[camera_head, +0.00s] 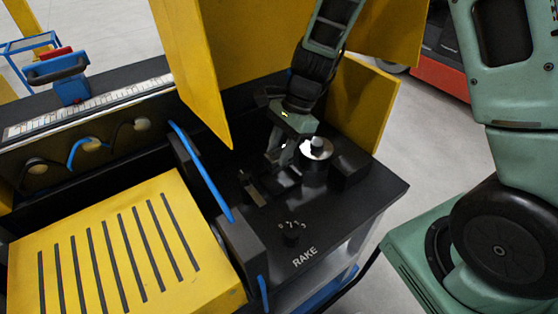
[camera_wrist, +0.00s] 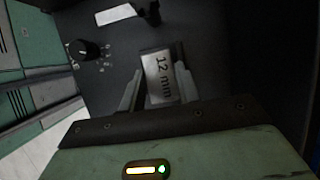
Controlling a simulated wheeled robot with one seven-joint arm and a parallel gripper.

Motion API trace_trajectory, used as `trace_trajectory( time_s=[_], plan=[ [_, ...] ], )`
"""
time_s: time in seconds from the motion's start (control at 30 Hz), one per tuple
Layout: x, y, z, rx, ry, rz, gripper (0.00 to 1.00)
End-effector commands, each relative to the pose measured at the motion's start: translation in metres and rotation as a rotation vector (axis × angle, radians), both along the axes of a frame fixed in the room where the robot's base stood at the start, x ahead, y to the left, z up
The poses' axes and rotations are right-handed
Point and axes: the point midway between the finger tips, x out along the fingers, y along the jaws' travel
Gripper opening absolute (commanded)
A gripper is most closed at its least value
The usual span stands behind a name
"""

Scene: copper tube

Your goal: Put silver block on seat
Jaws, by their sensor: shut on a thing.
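My gripper (camera_head: 279,162) is over the black machine top in the head view, pointing down. In the wrist view my gripper (camera_wrist: 162,72) is shut on the silver block (camera_wrist: 163,77), which is marked "12 mm" and lies between the two fingers. In the head view the block is mostly hidden by the fingers. A round black post with a bright silver top (camera_head: 318,149) stands just right of my gripper. I cannot tell for sure which part is the seat, nor whether the block touches the surface below it.
A black knob (camera_head: 291,236) with a number scale sits at the front of the machine top; it also shows in the wrist view (camera_wrist: 88,50). A black box (camera_head: 349,165) stands right of the post. Yellow panels (camera_head: 362,108) rise behind. A blue-edged lever (camera_head: 203,170) is at left.

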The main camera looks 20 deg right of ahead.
Motion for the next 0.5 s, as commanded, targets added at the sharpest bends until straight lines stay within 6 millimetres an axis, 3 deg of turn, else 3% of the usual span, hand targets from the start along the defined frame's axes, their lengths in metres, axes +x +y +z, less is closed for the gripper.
trace_trajectory(
  time_s=[0.3,0.5],
  plan=[
    [0.000,0.000,-0.037,0.001,0.001,-0.002,0.00],
    [0.001,0.000,-0.043,0.001,-0.003,0.001,0.00]
  ],
)
